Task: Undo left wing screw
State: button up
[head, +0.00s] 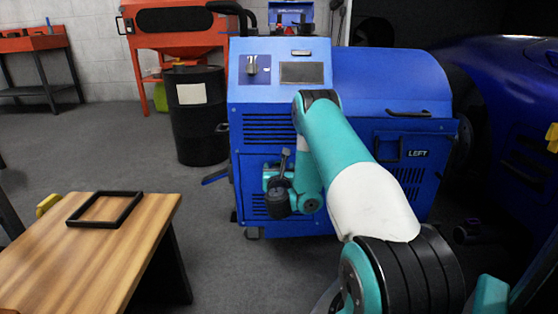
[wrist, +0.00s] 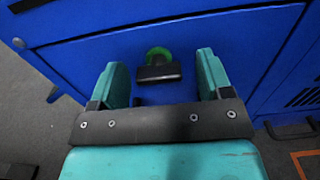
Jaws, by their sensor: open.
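In the wrist view a black wing screw (wrist: 158,72) with a green ring behind it sits on a blue panel (wrist: 230,33). My gripper (wrist: 161,76) is open, with one teal finger on each side of the screw. There is a gap between the screw and each finger, and nothing is held. I cannot tell how far the fingertips are from the panel. In the head view my arm reaches to the lower front of the blue dynamometer (head: 262,129). The wing screw is not visible there, and the gripper's fingers cannot be made out.
The dynamometer has a "LEFT" label on its right part. A wooden table (head: 60,262) with a black frame (head: 108,207) stands at the left. A black barrel (head: 198,125) stands behind it. A blue car (head: 515,100) is at the right. Grey floor lies between table and machine.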

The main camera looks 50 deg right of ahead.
jog(key=shift+w, duration=0.15)
jog(key=c, duration=0.9)
